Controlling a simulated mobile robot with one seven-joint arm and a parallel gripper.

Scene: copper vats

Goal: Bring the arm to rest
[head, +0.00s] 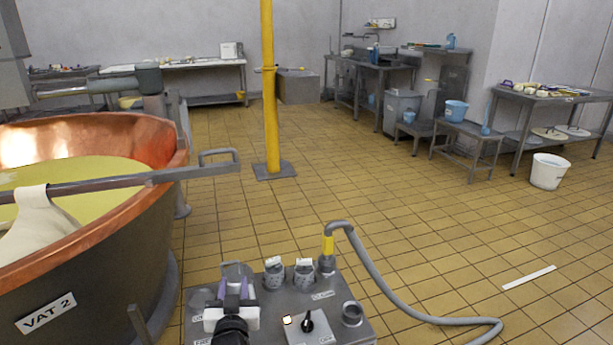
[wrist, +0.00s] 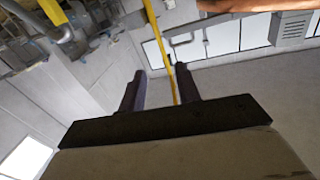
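My gripper (head: 233,287) shows at the bottom of the head view, its two dark purple fingers pointing away from me, in front of or over the grey control box (head: 335,300). In the wrist view my gripper (wrist: 160,82) has its two fingers apart. Nothing is held between them; only the wall and the distant yellow post (wrist: 160,45) show through the gap. My arm is folded low and close to my body, and its dark wrist part hides some of the box's left side. I cannot tell whether the fingers touch the box.
Copper Vat 2 (head: 108,240) stands close at left, a metal bar (head: 130,182) across it. The box carries sockets, a black knob (head: 307,321) and a plugged-in grey hose (head: 385,292) running to the floor. A yellow post (head: 270,95) stands beyond. Tiled floor at right is mostly clear.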

